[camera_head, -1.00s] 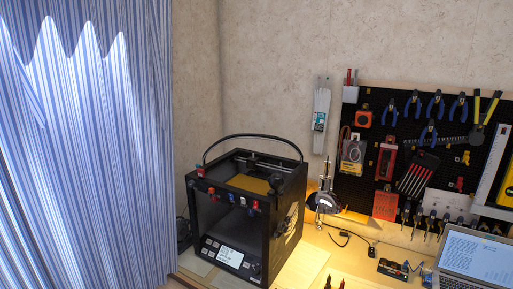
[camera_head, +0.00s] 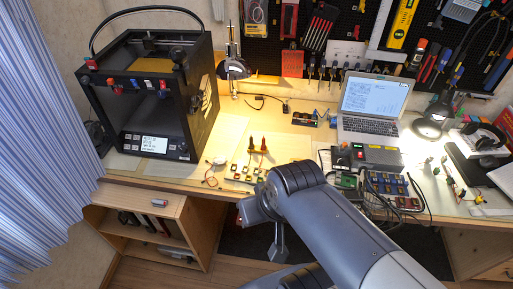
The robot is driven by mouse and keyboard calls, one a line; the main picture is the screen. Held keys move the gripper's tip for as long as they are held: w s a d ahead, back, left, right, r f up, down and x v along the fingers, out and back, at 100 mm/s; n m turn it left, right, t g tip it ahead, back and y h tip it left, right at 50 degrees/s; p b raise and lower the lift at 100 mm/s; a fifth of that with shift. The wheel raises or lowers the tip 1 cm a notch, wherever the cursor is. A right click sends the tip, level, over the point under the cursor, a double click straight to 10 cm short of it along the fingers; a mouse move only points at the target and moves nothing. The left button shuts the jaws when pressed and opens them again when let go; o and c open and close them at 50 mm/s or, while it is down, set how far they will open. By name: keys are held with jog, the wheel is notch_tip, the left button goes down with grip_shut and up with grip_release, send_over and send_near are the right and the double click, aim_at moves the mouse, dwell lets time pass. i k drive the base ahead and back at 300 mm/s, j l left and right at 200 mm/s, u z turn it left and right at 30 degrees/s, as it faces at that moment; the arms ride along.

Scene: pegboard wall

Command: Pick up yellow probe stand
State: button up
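A red probe (camera_head: 263,146) and a black probe (camera_head: 251,147) stand upright on the desk, right of the 3D printer. Small yellowish pieces (camera_head: 243,172) lie around their feet. I cannot make out which piece is the yellow probe stand. My grey arm reaches in from the lower right, in front of the desk edge. A grey part at its end, likely my gripper (camera_head: 278,248), hangs below desk height, apart from the probes. Its fingers are too small and hidden to read.
The black 3D printer (camera_head: 150,95) stands at left on the desk (camera_head: 200,172). The laptop (camera_head: 372,105), a power supply (camera_head: 375,157) with cables and a lit lamp (camera_head: 432,122) crowd the right. An open shelf (camera_head: 150,203) is below.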

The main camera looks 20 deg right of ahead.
aim_at(256, 149)
jog(key=i+l+z, duration=0.1)
jog(key=i+z, duration=0.65)
jog(key=z, duration=0.15)
